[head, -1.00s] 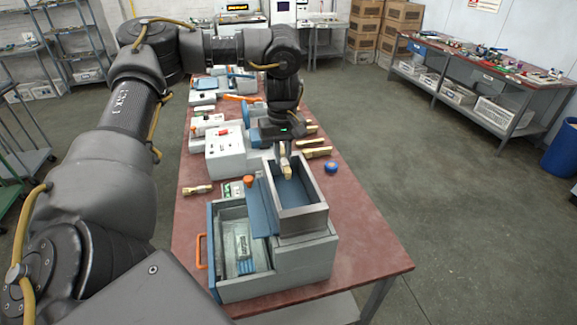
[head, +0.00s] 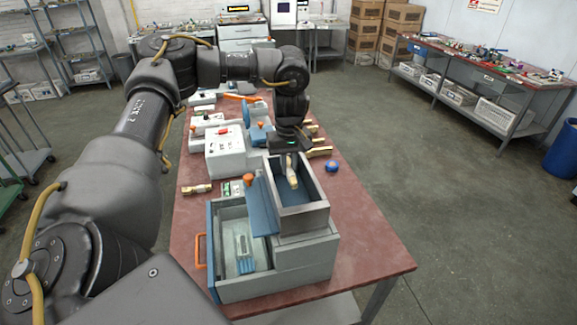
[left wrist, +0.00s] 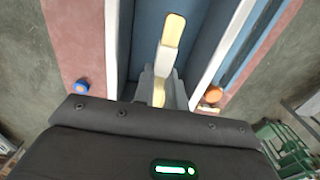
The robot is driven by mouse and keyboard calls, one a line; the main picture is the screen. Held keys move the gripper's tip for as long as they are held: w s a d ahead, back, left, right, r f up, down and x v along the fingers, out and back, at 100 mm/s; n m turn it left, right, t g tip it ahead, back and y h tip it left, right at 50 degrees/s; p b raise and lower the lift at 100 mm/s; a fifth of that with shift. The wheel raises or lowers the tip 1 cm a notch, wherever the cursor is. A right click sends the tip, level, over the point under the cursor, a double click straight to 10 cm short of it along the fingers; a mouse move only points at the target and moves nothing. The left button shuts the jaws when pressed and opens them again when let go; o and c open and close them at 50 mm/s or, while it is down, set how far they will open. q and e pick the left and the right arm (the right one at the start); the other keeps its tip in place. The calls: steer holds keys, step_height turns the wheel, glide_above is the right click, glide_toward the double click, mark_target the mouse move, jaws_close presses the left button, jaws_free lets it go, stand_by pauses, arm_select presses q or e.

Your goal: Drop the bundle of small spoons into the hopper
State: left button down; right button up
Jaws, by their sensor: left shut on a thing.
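My left gripper (head: 290,160) is shut on a pale wooden bundle of small spoons (head: 292,178), which has a light band around it. It holds the bundle upright over the opening of the hopper, a grey metal box (head: 304,221) with blue inner walls; the bundle's lower end appears to be inside the opening. In the left wrist view the bundle (left wrist: 173,32) sticks out from the gripper fingers (left wrist: 160,86), between the hopper's walls (left wrist: 111,45), apart from them. My right gripper is in neither view.
The hopper stands on a grey machine (head: 305,262) with an open tray at left, on a red table (head: 365,245). Another bundle (head: 196,189) lies left; more lie behind the hopper (head: 319,152). A blue round knob (head: 332,167) sits right. The table's front right is clear.

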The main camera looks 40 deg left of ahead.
mark_target(289, 167)
arm_select(q)
steer(key=shift+f, duration=0.1)
steer(key=shift+f, duration=0.5)
steer(key=c, duration=1.4)
jaws_free()
steer(key=shift+c, duration=0.2)
steer(key=shift+r, duration=0.15)
steer(key=shift+r, duration=0.25)
step_height(289, 167, up, 13)
steer(key=p, duration=1)
steer(key=shift+f, duration=0.2)
